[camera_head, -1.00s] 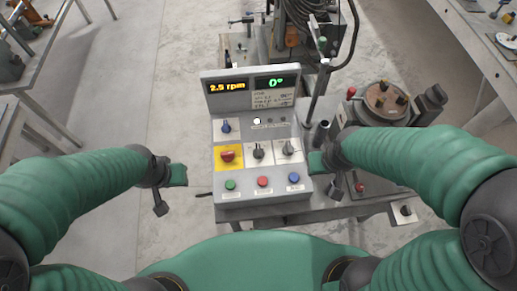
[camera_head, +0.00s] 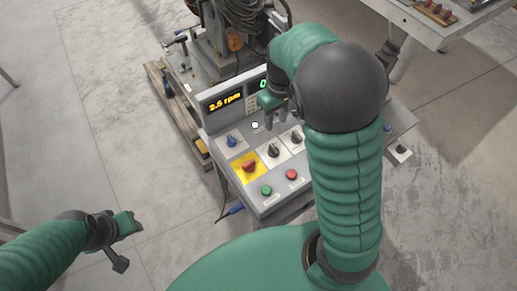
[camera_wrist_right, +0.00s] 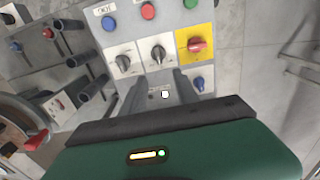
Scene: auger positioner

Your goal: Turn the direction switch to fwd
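The control box (camera_head: 285,188) has two black rotary switches on white plates. One switch (camera_head: 273,150) is beside the yellow plate, and the other (camera_head: 296,138) is farther right. They also show in the right wrist view, the first (camera_wrist_right: 157,53) and the second (camera_wrist_right: 123,62). Their labels are too small to read, so I cannot tell which sets direction. My right gripper (camera_wrist_right: 160,90) is open and empty, fingers apart over the panel near the switches. In the head view my right arm hides part of the box. My left gripper (camera_head: 124,240) is away at lower left, its opening unclear.
A red knob on a yellow plate (camera_head: 249,167), a blue knob (camera_head: 231,141), and green (camera_head: 266,190) and red (camera_head: 291,174) buttons sit close to the switches. The display (camera_head: 224,101) reads 2.5 rpm.

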